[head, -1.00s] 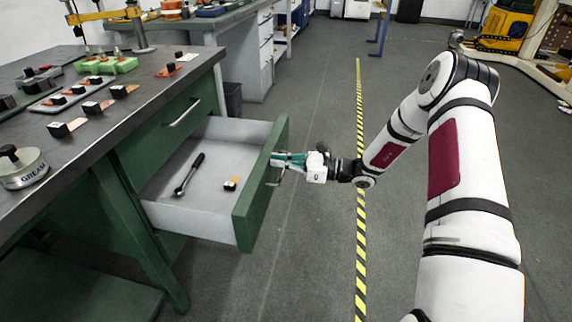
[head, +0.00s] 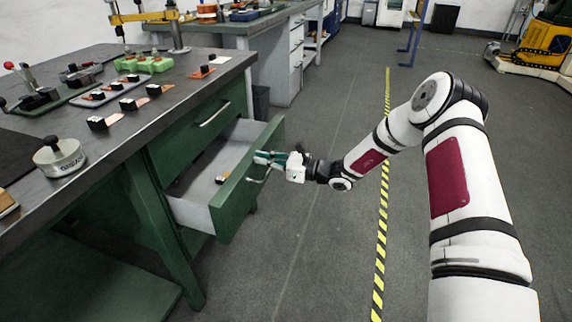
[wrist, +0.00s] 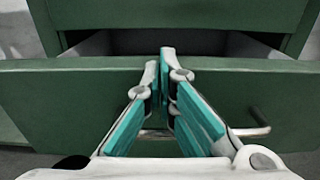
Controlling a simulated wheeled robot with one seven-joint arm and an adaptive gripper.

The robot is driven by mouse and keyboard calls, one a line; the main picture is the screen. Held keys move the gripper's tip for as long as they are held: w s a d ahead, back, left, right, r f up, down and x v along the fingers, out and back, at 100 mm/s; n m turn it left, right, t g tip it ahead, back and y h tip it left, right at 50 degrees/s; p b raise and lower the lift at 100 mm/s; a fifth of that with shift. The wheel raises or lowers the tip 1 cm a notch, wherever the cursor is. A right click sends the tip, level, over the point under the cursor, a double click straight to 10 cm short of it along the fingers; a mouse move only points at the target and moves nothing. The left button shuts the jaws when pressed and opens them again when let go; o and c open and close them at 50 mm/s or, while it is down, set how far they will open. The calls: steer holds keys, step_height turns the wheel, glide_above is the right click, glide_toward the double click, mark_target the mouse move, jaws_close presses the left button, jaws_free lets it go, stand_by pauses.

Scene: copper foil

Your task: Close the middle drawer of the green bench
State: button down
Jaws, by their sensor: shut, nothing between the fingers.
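The green bench (head: 157,142) stands at the left in the head view. Its middle drawer (head: 238,196) is partly open, with a white inside and a green front. A small dark block (head: 220,180) lies in it. My gripper (head: 257,157) is at the outer face of the drawer front, near its top edge. In the wrist view the drawer front (wrist: 60,100) spans the picture, and my shut, empty fingers (wrist: 165,60) reach its top edge. The drawer's bar handle (wrist: 255,125) is behind and below the fingers, not held.
Above it is a shut drawer with a handle (head: 214,115). The bench top holds a grease tin (head: 60,160), several small blocks on copper pieces and a green holder (head: 143,64). The floor (head: 300,240) right of the drawer is clear, with a yellow-black stripe (head: 381,230).

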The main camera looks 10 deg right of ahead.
steer(key=b+x, duration=0.1)
steer(key=x, duration=1.1)
steer(key=shift+d, duration=0.1)
steer(key=s+p+v, duration=0.1)
steer(key=p+v, duration=0.3)
steer(key=v, duration=1)
steer(key=p, duration=0.7)
glide_toward(221, 206)
steer(key=x, duration=0.5)
steer(key=b+x, duration=0.4)
steer(key=x, duration=1)
steer(key=shift+f, duration=0.1)
